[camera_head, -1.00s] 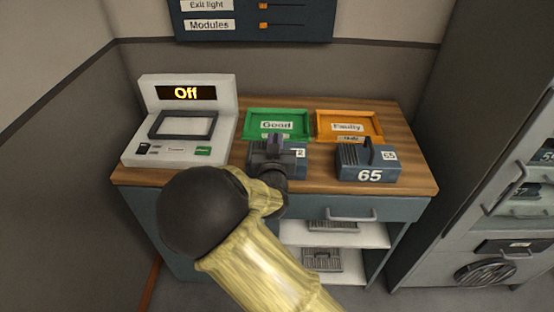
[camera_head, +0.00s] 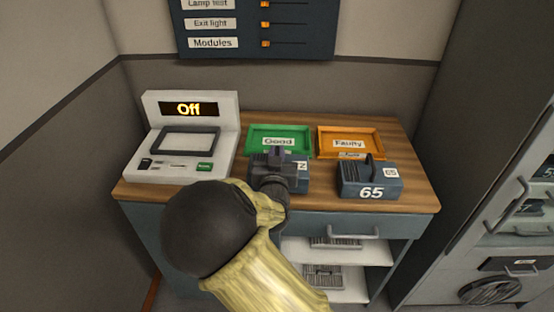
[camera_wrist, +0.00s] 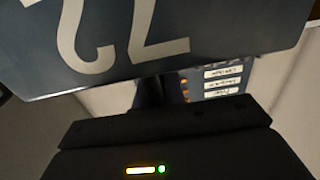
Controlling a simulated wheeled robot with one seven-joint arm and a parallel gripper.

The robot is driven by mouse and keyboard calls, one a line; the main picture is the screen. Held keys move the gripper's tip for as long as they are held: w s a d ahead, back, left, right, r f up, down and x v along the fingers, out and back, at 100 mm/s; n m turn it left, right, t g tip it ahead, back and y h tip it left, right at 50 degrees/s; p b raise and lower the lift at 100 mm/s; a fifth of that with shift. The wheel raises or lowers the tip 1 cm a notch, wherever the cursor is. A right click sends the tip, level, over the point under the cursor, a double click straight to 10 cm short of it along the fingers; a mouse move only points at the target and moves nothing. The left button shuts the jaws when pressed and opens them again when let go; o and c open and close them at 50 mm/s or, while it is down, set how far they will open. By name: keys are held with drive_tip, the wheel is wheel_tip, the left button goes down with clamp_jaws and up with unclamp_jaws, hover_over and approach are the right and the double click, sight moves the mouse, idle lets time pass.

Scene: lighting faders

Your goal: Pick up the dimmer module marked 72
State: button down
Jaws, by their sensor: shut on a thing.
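The dark blue-grey dimmer module marked 72 (camera_head: 298,181) is at the front middle of the wooden desktop, in front of the green tray. In the wrist view the module (camera_wrist: 225,25) fills the top, with a large white 72 upside down. My gripper (camera_wrist: 158,92) shows dark below it, with its fingers in shadow. I cannot tell whether the module's underside touches the desktop.
The module marked 65 (camera_head: 370,181) stands to the right, apart. The green Good tray (camera_head: 251,143) and orange Faulty tray (camera_head: 378,143) lie behind. A tester reading Off (camera_head: 152,172) stands left. A slider panel (camera_head: 325,40) hangs on the wall.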

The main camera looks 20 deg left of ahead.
wheel_tip(320, 180, up, 9)
drive_tip(key=shift+f+p, duration=0.1)
drive_tip(key=shift+p, duration=0.35)
idle(0.4)
